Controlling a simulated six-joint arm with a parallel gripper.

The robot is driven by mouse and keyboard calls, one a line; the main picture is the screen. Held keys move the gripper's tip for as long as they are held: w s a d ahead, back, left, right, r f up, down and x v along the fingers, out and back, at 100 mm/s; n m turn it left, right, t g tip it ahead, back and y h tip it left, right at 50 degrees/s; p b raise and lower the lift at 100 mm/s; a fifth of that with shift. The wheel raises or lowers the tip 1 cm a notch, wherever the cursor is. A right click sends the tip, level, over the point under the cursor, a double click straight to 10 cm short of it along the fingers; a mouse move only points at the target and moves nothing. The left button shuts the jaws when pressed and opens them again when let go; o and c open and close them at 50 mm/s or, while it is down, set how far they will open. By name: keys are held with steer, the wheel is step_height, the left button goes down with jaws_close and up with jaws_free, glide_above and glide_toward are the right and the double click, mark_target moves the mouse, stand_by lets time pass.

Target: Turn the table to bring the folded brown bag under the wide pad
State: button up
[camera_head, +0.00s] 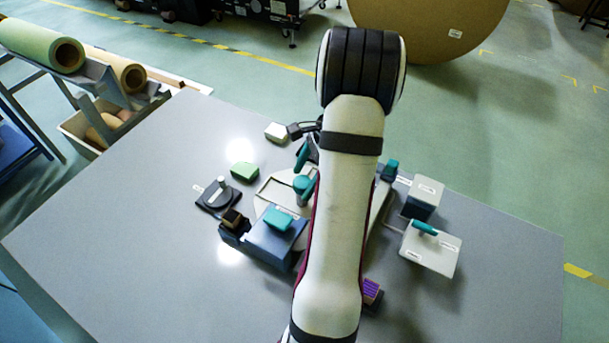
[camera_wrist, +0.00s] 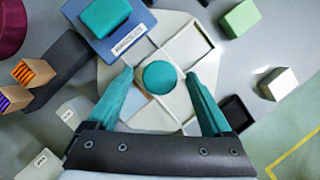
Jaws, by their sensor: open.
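A pale turntable (camera_head: 275,193) sits mid-table, partly hidden by my arm; its light dividing bars and panels show in the wrist view (camera_wrist: 112,75). A round teal knob (camera_wrist: 160,77) stands at its centre. My gripper (camera_wrist: 160,76) is open, with one teal finger on each side of the knob and small gaps visible. In the head view, my gripper (camera_head: 299,186) is at the knob. A blue block with a teal top (camera_head: 271,238) overlaps the turntable's near edge. I cannot tell which piece is the folded brown bag or the wide pad.
Brown blocks with orange and purple stripes (camera_wrist: 33,72) lie beside the blue block. A green block (camera_head: 244,172), a cream block (camera_head: 277,132) and a black-based device (camera_head: 218,196) stand around the turntable. Grey boxes (camera_head: 430,247) stand right. The table's front left is clear.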

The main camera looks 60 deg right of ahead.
jaws_close()
stand_by(0.5)
